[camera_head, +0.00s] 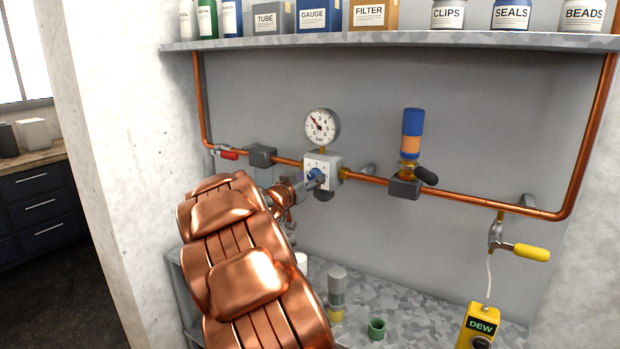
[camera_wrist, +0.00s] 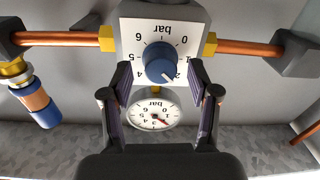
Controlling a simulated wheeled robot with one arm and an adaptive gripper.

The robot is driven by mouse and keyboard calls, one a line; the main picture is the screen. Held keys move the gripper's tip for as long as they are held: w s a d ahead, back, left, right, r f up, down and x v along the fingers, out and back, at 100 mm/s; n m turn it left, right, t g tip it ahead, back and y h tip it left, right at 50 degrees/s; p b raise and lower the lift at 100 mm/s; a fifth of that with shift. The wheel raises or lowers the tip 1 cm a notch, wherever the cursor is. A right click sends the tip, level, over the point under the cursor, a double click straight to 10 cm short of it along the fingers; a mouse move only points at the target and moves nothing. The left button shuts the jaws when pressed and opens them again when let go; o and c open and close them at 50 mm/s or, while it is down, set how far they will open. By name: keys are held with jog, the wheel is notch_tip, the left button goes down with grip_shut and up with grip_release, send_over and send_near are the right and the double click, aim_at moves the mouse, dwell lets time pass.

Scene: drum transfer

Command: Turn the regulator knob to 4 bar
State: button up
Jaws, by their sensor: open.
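The regulator (camera_head: 337,163) is a light square block on the copper pipe with a blue knob (camera_head: 318,174). In the wrist view, which is upside down, the blue knob (camera_wrist: 159,60) sits on a white dial plate marked in bar. Its pale pointer mark appears near the 2. The round gauge (camera_head: 322,126) stands above the regulator; its needle points up and left, roughly near 2. It also shows in the wrist view (camera_wrist: 152,110). My gripper (camera_wrist: 166,80) is open, with one finger to each side of the knob and gaps between. My arm partly hides the regulator's left side.
A red-handled valve (camera_head: 229,155) and a dark block (camera_head: 262,156) are left on the pipe. A blue-and-orange filter unit (camera_head: 411,140) and a yellow-handled valve (camera_head: 531,252) are right. A shelf (camera_head: 400,42) with boxes and jars runs above. A bench (camera_head: 400,310) lies below.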

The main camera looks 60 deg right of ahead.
jog(key=shift+d, duration=0.35)
jog(key=c, duration=1.2)
